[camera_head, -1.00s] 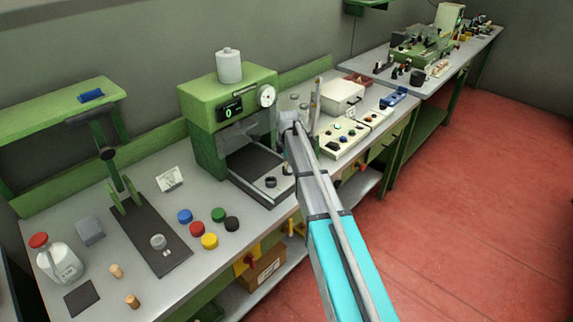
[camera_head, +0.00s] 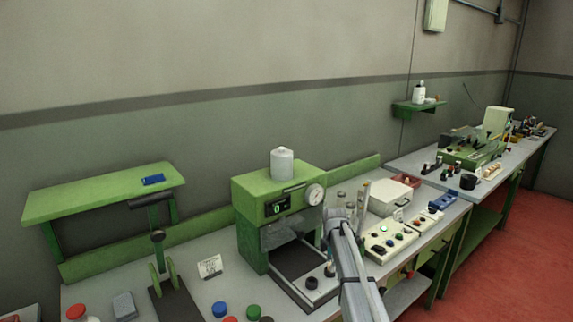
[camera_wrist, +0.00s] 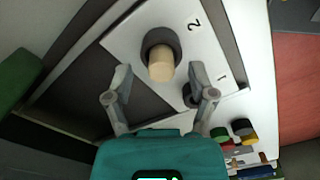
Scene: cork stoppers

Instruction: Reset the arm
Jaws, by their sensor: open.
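My gripper (camera_wrist: 160,71) is open in the wrist view, with its two fingers apart and nothing held between them. A tan cork stopper (camera_wrist: 160,66) stands in a dark round holder (camera_wrist: 160,39) beside the printed number 2, just beyond the fingertips. A second dark holder (camera_wrist: 189,96) by the number 1 is partly covered by the right finger. In the head view my arm (camera_head: 352,262) reaches to the right side of the green machine (camera_head: 277,190); the fingers are too small to make out there.
A button panel (camera_head: 389,240) and a white box (camera_head: 390,199) stand right of my arm. A green stand (camera_head: 105,192) is at the left. Coloured caps (camera_head: 219,309) lie at the bench front. The red floor (camera_head: 500,250) at right is clear.

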